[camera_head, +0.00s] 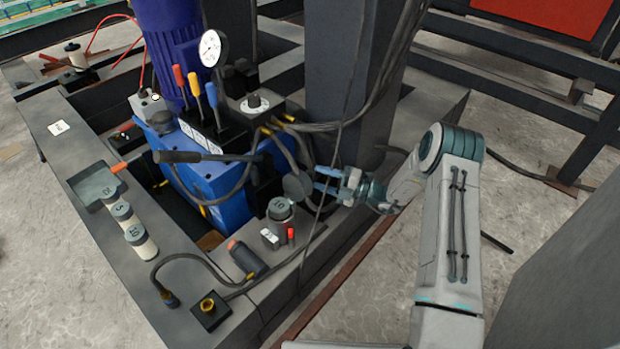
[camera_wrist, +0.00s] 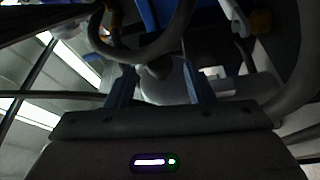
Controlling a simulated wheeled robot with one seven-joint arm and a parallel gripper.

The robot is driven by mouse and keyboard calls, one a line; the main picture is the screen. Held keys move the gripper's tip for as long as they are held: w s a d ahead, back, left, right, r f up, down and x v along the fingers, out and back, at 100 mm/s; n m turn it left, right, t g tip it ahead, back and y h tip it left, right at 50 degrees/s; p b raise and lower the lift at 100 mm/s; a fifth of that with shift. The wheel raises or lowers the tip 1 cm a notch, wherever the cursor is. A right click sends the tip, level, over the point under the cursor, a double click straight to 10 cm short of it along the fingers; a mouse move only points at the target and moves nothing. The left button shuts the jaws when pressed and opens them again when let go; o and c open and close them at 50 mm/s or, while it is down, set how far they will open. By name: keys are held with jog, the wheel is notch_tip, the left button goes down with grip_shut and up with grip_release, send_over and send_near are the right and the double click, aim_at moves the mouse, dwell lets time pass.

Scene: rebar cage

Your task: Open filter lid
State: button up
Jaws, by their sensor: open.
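A round grey cap (camera_head: 296,187), which looks like the filter lid, sits on the near right side of the blue hydraulic unit (camera_head: 215,180). My gripper (camera_head: 319,179) is just right of the cap, its blue fingers pointing left toward it. The fingers are apart. In the wrist view, a pale grey rounded shape (camera_wrist: 165,86), likely the lid, shows between the fingertips of my gripper (camera_wrist: 160,76). I cannot tell whether the fingers touch it. The picture is dark and hides its edges.
Hoses (camera_head: 300,150) run close around the gripper, and a dark hose (camera_wrist: 140,50) arcs ahead in the wrist view. A dark column (camera_head: 345,80) stands behind.

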aim_at(310, 175)
jog(key=shift+b+x, duration=0.35)
jog(key=shift+x, duration=1.8)
